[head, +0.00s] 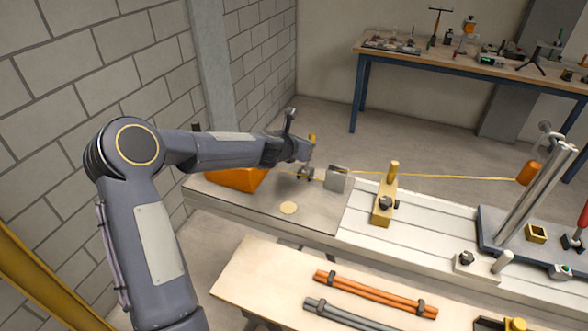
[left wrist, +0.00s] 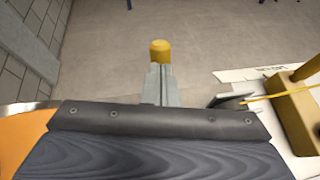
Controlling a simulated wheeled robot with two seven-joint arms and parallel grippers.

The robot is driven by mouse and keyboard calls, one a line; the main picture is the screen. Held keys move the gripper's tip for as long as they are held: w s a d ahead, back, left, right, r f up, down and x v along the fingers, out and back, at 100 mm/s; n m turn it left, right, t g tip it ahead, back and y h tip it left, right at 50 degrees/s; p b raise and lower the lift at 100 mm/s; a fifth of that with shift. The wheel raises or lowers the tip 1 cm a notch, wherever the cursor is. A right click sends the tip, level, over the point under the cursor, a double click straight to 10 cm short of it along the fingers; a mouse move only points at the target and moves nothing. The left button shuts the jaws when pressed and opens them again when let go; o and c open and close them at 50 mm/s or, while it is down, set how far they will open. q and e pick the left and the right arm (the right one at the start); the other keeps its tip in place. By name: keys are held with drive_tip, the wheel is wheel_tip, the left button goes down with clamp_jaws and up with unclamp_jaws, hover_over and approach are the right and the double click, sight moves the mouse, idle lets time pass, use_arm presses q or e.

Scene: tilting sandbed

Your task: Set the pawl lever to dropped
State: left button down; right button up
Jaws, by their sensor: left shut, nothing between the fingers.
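What looks like the pawl lever (head: 312,138) has a yellow knob and stands at the far left end of the pale bench, right beside my left gripper. In the left wrist view a rounded yellow knob (left wrist: 160,51) shows straight ahead, just beyond the narrow grey parts in front of the gripper's dark body. My left gripper (head: 306,174) is shut and empty, close to the lever. I cannot tell whether it touches the lever. The lever's lower part and pivot are hidden, so its setting cannot be read. My right gripper is not in view.
A grey metal block (head: 338,180) stands just right of the gripper. A yellow cord (head: 440,176) runs from there past a yellow block (head: 382,211) towards an orange weight (head: 529,173). An orange body (head: 236,179) lies left. A wooden board (head: 262,270) with rods is in front.

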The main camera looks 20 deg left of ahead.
use_arm(q)
drive_tip(key=shift+w, duration=0.3)
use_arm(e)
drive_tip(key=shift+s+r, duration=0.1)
use_arm(q)
drive_tip(key=shift+w+a+r, duration=0.1)
drive_tip(key=shift+r, duration=0.1)
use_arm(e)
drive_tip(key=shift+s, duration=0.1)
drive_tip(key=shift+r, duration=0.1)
